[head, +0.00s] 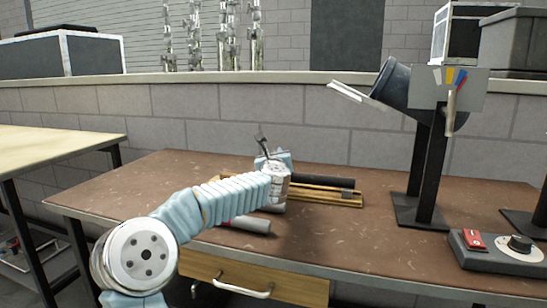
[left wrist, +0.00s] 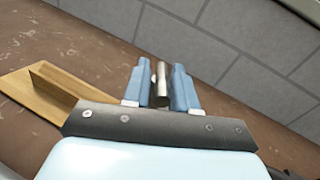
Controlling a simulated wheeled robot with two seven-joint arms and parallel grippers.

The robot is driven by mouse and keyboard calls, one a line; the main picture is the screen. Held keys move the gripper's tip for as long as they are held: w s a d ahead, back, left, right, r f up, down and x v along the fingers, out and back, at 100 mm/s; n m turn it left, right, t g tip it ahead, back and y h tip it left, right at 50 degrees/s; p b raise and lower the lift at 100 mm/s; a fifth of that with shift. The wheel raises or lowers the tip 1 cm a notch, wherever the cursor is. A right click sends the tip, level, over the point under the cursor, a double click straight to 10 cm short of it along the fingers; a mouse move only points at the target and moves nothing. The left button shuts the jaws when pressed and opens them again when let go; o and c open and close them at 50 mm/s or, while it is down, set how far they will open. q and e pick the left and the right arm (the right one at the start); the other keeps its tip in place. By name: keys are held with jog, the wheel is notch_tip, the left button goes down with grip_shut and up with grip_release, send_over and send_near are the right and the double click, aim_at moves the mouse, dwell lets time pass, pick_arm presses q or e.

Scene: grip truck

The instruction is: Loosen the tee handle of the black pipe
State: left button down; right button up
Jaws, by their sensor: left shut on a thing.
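The black pipe (head: 328,182) lies on a wooden rack (head: 345,199) on the brown workbench, to the right of my left wrist in the head view. My left gripper (head: 272,158) is over the rack's left end, partly hidden by my own wrist. A small dark metal tee handle (head: 262,145) sticks up at its fingers. In the left wrist view, the blue fingers of my left gripper (left wrist: 159,82) are shut on a short metal rod of the tee handle (left wrist: 162,88). The clamp below the handle is hidden. My right gripper is not in view.
A grey cylinder with a pink end (head: 245,224) lies near the front edge, below my left arm. A lamp-like stand (head: 430,170) and a control box (head: 497,254) with a red switch are at right. The bench between rack and stand is clear.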

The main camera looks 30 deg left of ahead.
pick_arm(q)
jog(key=n+g+y, duration=0.1)
jog(key=n+y, duration=0.1)
jog(key=g+y, duration=0.1)
jog(key=shift+w+d+f+n+g+y+b, duration=0.1)
jog(key=shift+d+n+g+y+b, duration=0.2)
jog(key=shift+n+b, duration=0.1)
jog(key=shift+n+g+y, duration=0.8)
jog(key=shift+n+g, duration=0.1)
jog(key=shift+g, duration=0.1)
jog(key=shift+n+g+y, duration=0.4)
jog(key=shift+g, duration=0.2)
jog(key=n+g+p, duration=0.1)
jog(key=n+g+y+p, duration=0.1)
jog(key=g, duration=0.1)
jog(key=shift+r+y, duration=0.25)
jog(key=shift+y, duration=0.05)
jog(key=shift+f+n+g+y+p, duration=0.15)
jog(key=shift+n+g+y+p, duration=0.25)
jog(key=shift+n+g+p, duration=1)
jog(key=shift+a+m, duration=0.1)
jog(key=shift+m, duration=0.2)
jog(key=c, duration=1)
grip_release()
jog(key=shift+o, duration=0.2)
